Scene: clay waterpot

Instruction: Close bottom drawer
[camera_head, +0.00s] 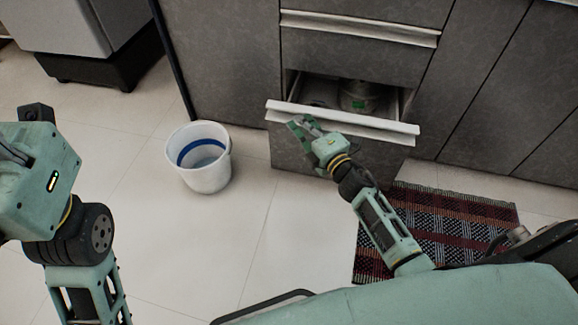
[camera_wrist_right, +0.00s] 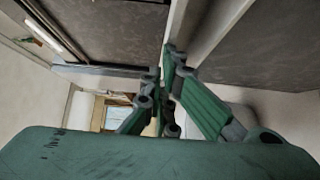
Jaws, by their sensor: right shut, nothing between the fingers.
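The bottom drawer (camera_head: 340,152) is pulled out of the grey cabinet, with a white handle strip (camera_head: 345,124) along its top front edge. A metal pot (camera_head: 358,97) with a green patch sits inside. My right gripper (camera_head: 299,122) is shut and empty at the left part of the drawer front, close to the strip. In the right wrist view the fingertips (camera_wrist_right: 170,55) meet beside a pale strip; I cannot tell whether they touch it. My left gripper (camera_head: 22,150) is at the far left, away from the drawer; its fingers are not clear.
A white bucket (camera_head: 200,163) with a blue band stands on the tiled floor left of the drawer. A striped rug (camera_head: 450,225) lies to the right, partly under my right arm. The upper drawer (camera_head: 355,50) is closed. Floor between bucket and rug is clear.

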